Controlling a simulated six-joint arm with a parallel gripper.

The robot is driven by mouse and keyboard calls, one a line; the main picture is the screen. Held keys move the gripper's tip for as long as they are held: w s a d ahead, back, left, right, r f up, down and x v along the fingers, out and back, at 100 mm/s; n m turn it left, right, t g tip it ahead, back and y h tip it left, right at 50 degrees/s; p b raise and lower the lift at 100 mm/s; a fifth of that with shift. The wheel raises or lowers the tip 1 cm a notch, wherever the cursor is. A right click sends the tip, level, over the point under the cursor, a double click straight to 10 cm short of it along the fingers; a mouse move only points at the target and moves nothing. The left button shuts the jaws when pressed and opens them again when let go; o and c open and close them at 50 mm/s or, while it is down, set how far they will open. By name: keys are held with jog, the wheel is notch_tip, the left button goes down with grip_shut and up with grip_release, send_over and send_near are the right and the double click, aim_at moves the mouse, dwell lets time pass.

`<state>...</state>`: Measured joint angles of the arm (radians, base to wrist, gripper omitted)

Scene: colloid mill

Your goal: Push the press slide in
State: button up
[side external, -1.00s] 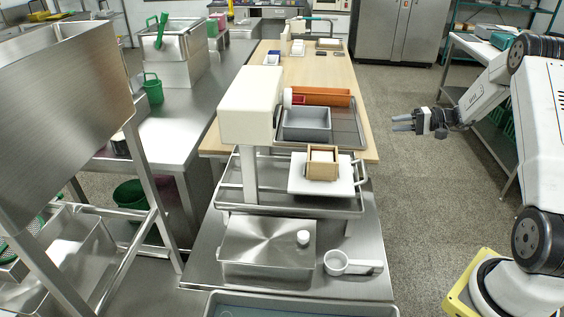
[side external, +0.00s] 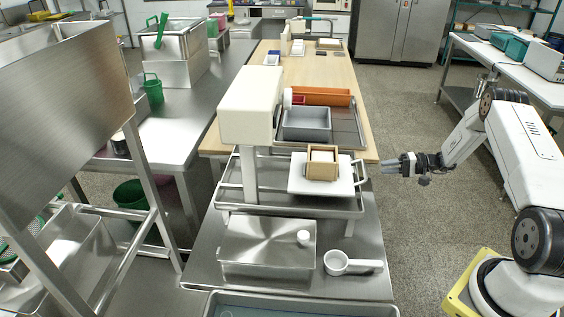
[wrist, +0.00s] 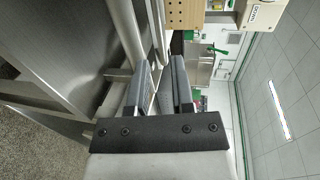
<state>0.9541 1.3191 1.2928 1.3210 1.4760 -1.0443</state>
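The press slide is a white plate (side external: 297,184) with a light handle (side external: 361,172) on its right end, in the side external view. It sticks out to the right of the press column, above a metal tray (side external: 238,200). A small wooden box (side external: 322,165) stands on the slide. The press has a white head (side external: 250,105) on a pale column. My gripper (side external: 384,166) is to the right of the handle, apart from it, with its fingers pointing left. In the wrist view my gripper (wrist: 160,72) shows two separated fingers with nothing between them. The wooden box (wrist: 185,14) shows at the top there.
A grey bin (side external: 307,124) and an orange tray (side external: 322,97) stand behind the press. A lidded steel box (side external: 265,248) and a white scoop (side external: 340,263) lie in front. The floor to the right of the table is open.

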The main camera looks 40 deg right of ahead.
aim_at(364, 168)
jog(key=shift+x, duration=3.85)
jog(key=shift+c, duration=0.2)
grip_shut()
